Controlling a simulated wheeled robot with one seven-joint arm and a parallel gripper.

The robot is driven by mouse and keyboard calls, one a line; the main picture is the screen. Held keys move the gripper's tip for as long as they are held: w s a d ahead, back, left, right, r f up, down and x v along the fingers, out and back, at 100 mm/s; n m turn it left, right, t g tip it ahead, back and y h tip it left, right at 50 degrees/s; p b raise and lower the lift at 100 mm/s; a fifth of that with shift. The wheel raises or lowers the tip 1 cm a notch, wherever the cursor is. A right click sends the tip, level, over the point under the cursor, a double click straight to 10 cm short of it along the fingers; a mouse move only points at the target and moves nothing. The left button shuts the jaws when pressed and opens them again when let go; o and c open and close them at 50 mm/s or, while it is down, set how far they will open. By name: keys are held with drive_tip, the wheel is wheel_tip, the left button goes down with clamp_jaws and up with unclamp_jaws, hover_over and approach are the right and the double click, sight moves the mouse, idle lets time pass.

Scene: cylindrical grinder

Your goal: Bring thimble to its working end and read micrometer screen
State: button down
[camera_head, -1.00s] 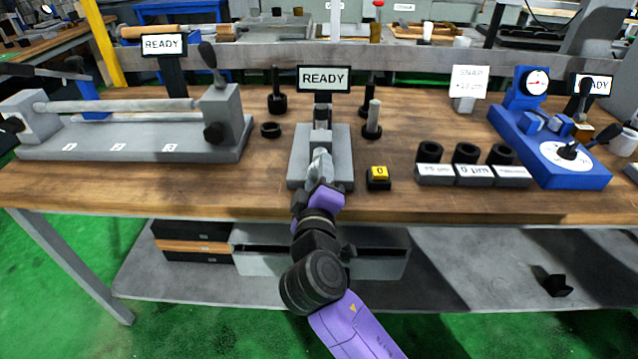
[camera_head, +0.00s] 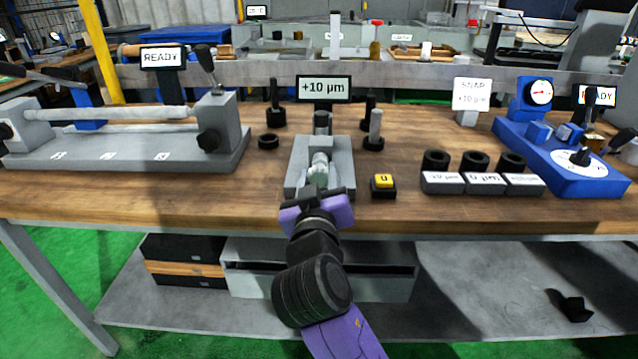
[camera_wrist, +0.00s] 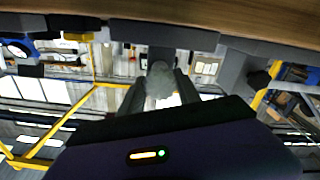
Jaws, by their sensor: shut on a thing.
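The micrometer stand (camera_head: 301,172) is a grey block on the workbench, in the middle of the head view. The grey thimble (camera_head: 319,170) lies along its front part, and it also shows between the fingers in the wrist view (camera_wrist: 160,82). My gripper (camera_head: 318,186) is shut on the thimble from the front of the bench. The micrometer screen (camera_head: 324,88) behind the stand reads "+10 µm". The fingertips are partly hidden in the head view by my purple wrist.
A yellow button box marked 0 (camera_head: 383,186) stands just right of the stand. Black rings on labelled blocks (camera_head: 475,163) and a blue gauge (camera_head: 560,160) are further right. A long grey bench fixture (camera_head: 130,150) stands left. A black ring (camera_head: 268,142) lies nearby.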

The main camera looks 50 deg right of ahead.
idle(0.5)
drive_tip(key=c, duration=0.9)
unclamp_jaws()
drive_tip(key=shift+o, duration=0.2)
drive_tip(key=shift+a, duration=0.1)
drive_tip(key=v, duration=0.7)
drive_tip(key=shift+s+a, duration=0.25)
